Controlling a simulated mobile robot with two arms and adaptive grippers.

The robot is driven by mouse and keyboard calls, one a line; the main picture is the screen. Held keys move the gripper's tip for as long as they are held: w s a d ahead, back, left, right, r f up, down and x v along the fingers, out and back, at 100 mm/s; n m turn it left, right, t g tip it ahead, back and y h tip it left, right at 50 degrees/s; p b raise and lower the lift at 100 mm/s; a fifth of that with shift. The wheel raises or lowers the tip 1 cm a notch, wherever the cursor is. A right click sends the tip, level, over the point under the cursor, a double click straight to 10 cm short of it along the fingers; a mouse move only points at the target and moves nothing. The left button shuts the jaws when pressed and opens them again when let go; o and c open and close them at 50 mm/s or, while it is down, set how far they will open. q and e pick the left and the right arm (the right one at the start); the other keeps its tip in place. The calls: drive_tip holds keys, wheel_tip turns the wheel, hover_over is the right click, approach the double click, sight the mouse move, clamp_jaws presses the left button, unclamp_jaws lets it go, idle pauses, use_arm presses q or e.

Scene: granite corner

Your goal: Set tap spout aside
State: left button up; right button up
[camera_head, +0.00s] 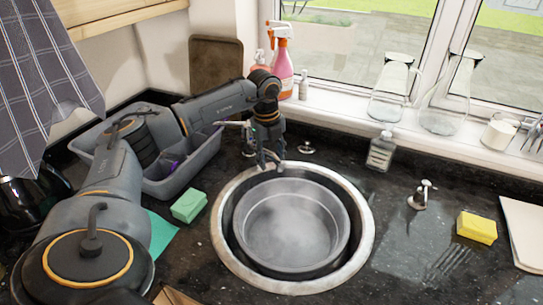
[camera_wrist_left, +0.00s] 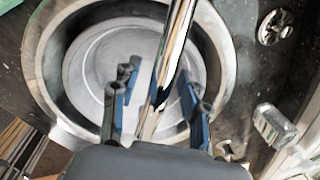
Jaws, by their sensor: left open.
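The tap spout (camera_wrist_left: 177,45) is a shiny chrome bar in the left wrist view. It runs from the top edge down between the two blue-padded fingers of my left gripper (camera_wrist_left: 156,100). The fingers are apart, one on each side of the spout, and I see a gap on both sides. In the head view my left gripper (camera_head: 268,161) hangs at the back rim of the round sink (camera_head: 226,245) and mostly hides the spout. My right gripper is not in view.
A round metal pan (camera_head: 291,225) sits in the sink. A grey tub (camera_head: 190,172) stands left, with a green sponge (camera_head: 188,206) near it. A soap bottle (camera_head: 381,152), a small tap fitting (camera_head: 421,196) and a yellow sponge (camera_head: 477,228) stand right. Glass jugs (camera_head: 392,88) line the sill.

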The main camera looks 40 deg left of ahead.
use_arm(q)
clamp_jaws()
drive_tip(key=shift+w, duration=0.1)
drive_tip(key=w+n+p, duration=0.1)
drive_tip(key=w+n, duration=0.6)
drive_tip(key=w, duration=0.4)
drive_tip(key=shift+d+n+y, duration=0.25)
drive_tip(key=shift+n+y, duration=0.05)
drive_tip(key=shift+y, duration=0.1)
drive_tip(key=shift+w, duration=0.1)
unclamp_jaws()
